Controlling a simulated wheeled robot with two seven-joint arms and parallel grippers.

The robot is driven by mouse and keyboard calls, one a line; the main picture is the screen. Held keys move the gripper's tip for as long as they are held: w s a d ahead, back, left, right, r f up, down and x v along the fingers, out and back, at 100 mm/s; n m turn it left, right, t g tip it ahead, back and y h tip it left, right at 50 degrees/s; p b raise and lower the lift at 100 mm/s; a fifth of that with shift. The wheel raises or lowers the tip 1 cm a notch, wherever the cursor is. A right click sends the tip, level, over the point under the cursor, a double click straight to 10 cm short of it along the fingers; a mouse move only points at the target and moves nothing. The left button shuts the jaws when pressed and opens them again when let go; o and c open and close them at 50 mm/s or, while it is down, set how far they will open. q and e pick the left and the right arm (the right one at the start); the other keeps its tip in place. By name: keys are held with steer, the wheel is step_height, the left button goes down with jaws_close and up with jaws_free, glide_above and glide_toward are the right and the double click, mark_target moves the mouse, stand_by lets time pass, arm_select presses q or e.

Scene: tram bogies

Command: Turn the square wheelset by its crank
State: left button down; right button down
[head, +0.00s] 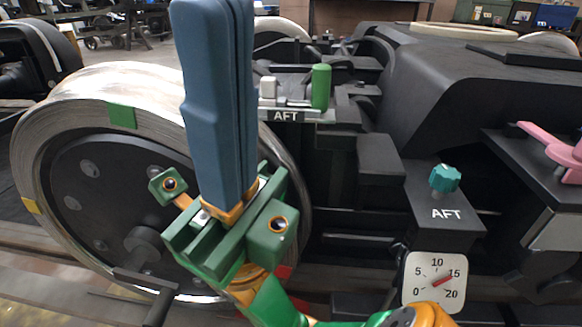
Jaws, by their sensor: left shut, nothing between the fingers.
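A large steel wheel (75,95) with a dark disc face stands at the left. It carries a green mark (122,116) on its rim, a yellow mark (31,205) at the left and a red patch low on the right, partly behind my gripper. A dark bar (146,280), perhaps the crank, crosses in front of the wheel's lower part; I cannot tell how it is joined. My left gripper (213,12) points up in front of the wheel, blue fingers shut together and empty. It hides the wheel's right part. My right gripper is not in view.
Right of the wheel is a dark bogie frame (440,80) with AFT labels, a green upright handle (321,87) and a teal knob (444,178). A white dial (421,283) has its red needle near 15. A pink part (552,145) sits at the far right.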

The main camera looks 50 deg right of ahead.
arm_select(q)
steer(key=shift+s+d+r+p, duration=0.15)
steer(key=shift+s+r+p, duration=0.05)
steer(key=shift+r+p, duration=0.25)
steer(key=shift+s+d+r+p, duration=0.1)
steer(key=shift+s+r+p, duration=0.05)
steer(key=shift+r+p, duration=0.3)
steer(key=shift+f, duration=0.25)
steer(key=shift+w+f+b, duration=0.1)
steer(key=shift+f+b, duration=0.05)
steer(key=shift+b, duration=0.15)
steer(key=shift+a, duration=0.25)
steer(key=p+v, duration=0.2)
steer(key=v, duration=0.4)
steer(key=shift+s+a, duration=0.2)
steer(key=shift+s, duration=0.1)
